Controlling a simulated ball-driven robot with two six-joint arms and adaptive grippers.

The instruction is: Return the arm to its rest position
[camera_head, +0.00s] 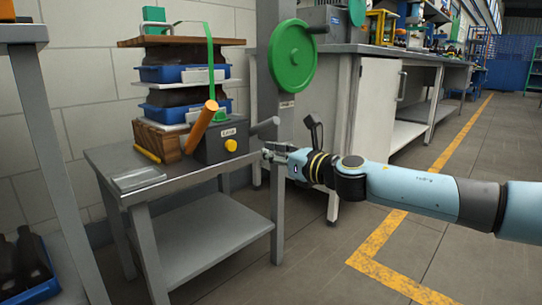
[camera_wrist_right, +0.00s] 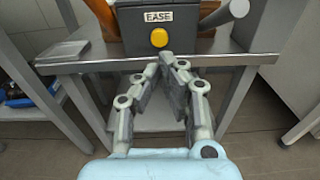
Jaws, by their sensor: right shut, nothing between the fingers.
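My right arm (camera_head: 410,190) reaches in from the right in the head view, stretched toward the metal table. My right gripper (camera_head: 268,152) is at the table's right edge, close to the dark box with the yellow button. In the right wrist view the gripper (camera_wrist_right: 160,66) has its fingertips together with nothing between them. The box (camera_wrist_right: 148,30) there carries an "EASE" label and stands just beyond the fingertips, with a small gap visible. My left gripper does not show in either view.
The metal table (camera_head: 200,178) holds the box (camera_head: 222,148), an orange-handled lever (camera_head: 201,127) and stacked blue trays (camera_head: 175,74). A green wheel (camera_head: 292,56) is on a post behind. A workbench (camera_head: 375,105) stands behind my arm. Floor (camera_head: 320,260) in front is clear.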

